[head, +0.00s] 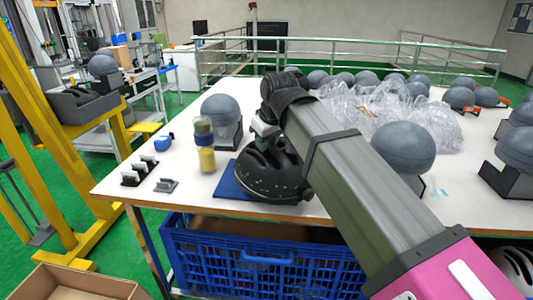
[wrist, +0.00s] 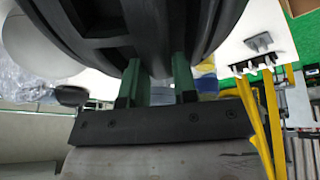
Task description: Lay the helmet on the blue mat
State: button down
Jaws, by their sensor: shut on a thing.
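A black helmet (head: 268,172) with vent slots is at the blue mat (head: 229,183) on the white table in the head view. It covers much of the mat, whose left part shows. I cannot tell whether the helmet touches the mat. My gripper (head: 266,128) is at the helmet's upper edge, partly hidden by my arm. In the wrist view the green fingers of my gripper (wrist: 160,88) are shut on the rim of the helmet (wrist: 140,25), which fills the top of the picture.
A grey dome on a stand (head: 222,112) and a yellow-and-blue bottle (head: 205,145) stand left of the helmet. Small black holders (head: 138,172) lie farther left. Clear plastic wrap (head: 385,110) and several grey domes are behind and right. A blue crate (head: 262,262) is below the table.

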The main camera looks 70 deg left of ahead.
jog(key=shift+f, duration=2)
jog(key=c, duration=0.9)
grip_release()
jog(key=v, duration=1.2)
